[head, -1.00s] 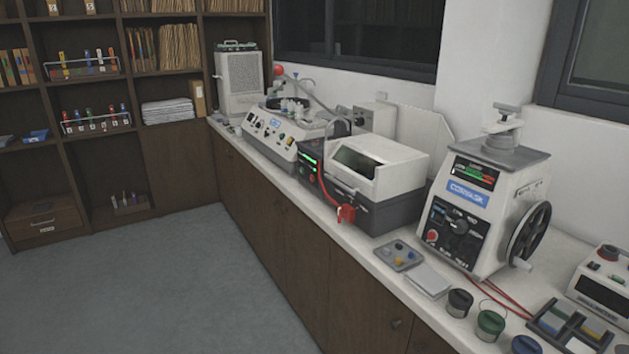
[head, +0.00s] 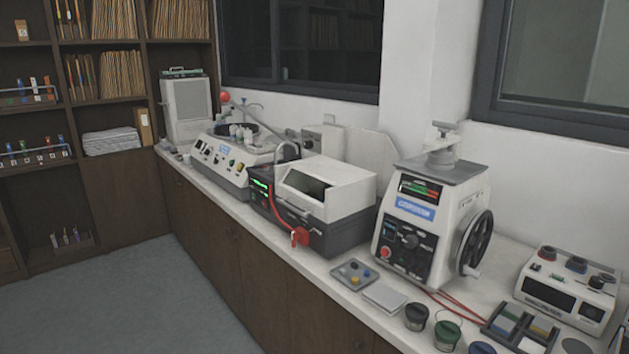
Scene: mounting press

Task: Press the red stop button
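The mounting press (head: 432,222) is a white machine with a grey top, a blue label and a black handwheel (head: 476,243) on its right side. It stands on the counter right of centre in the head view. A red button (head: 386,253) sits low on the left of its dark front panel, beside a black knob. I take this to be the stop button, though its lettering is too small to read. Neither of my grippers is in view.
The white counter (head: 223,202) runs from back left to front right. A tray with small parts (head: 354,273), a white pad (head: 385,296), several lidded jars (head: 447,334) and a divided tray (head: 519,325) lie before the press. A control box (head: 566,287) stands right. Floor at left is clear.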

